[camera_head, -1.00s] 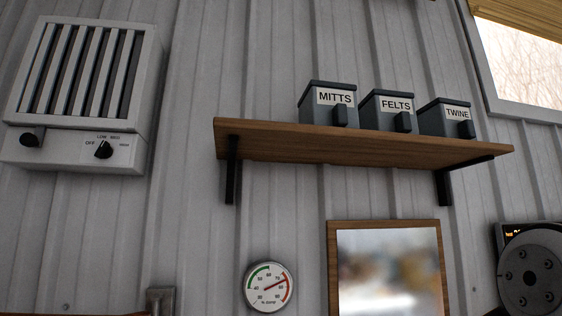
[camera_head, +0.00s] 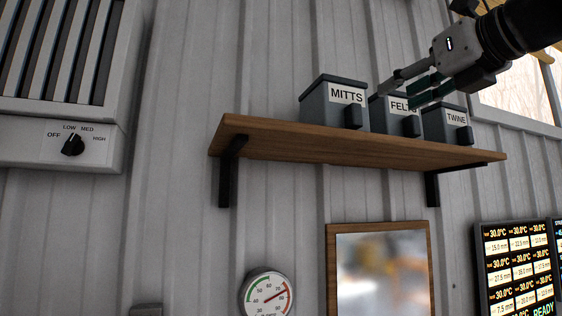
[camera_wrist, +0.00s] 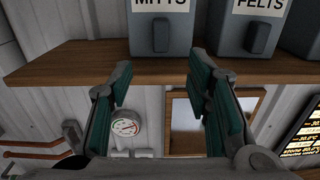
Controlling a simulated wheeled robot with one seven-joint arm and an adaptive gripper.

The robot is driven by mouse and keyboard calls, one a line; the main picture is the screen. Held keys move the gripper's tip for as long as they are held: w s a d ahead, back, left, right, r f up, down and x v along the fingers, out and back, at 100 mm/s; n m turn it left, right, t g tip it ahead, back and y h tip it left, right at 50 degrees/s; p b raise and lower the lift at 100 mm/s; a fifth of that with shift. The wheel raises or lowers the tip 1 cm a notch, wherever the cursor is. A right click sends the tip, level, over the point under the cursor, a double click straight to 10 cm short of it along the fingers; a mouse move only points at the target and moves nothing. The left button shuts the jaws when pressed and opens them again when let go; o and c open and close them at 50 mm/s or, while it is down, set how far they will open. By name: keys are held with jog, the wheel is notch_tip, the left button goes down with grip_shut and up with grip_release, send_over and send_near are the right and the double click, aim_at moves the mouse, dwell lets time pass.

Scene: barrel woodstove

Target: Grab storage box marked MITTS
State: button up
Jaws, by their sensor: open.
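The grey storage box marked MITTS (camera_head: 335,112) stands at the left of a row of boxes on a wooden wall shelf (camera_head: 270,137). It has a darker lid, a white label and a dark front handle. In the wrist view the lower part of the MITTS box (camera_wrist: 143,38) shows, with its handle ahead of the fingers; its top is cut off. My gripper (camera_head: 396,92) is open in front of the boxes, partly covering the FELTS label. In the wrist view my gripper (camera_wrist: 160,85) has its teal-padded fingers spread and empty, below and short of the handle.
The FELTS box (camera_head: 381,117) stands close to the right of the MITTS box, then the TWINE box (camera_head: 437,127). A heater (camera_head: 60,146) hangs at left. A dial gauge (camera_head: 267,295), a framed mirror (camera_head: 383,272) and a lit display (camera_head: 515,262) are below. The shelf's left end is bare.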

aim_at(358, 116)
jog(key=p+x, duration=0.1)
jog(key=x, duration=1.1)
jog(key=shift+w, duration=0.3)
grip_shut()
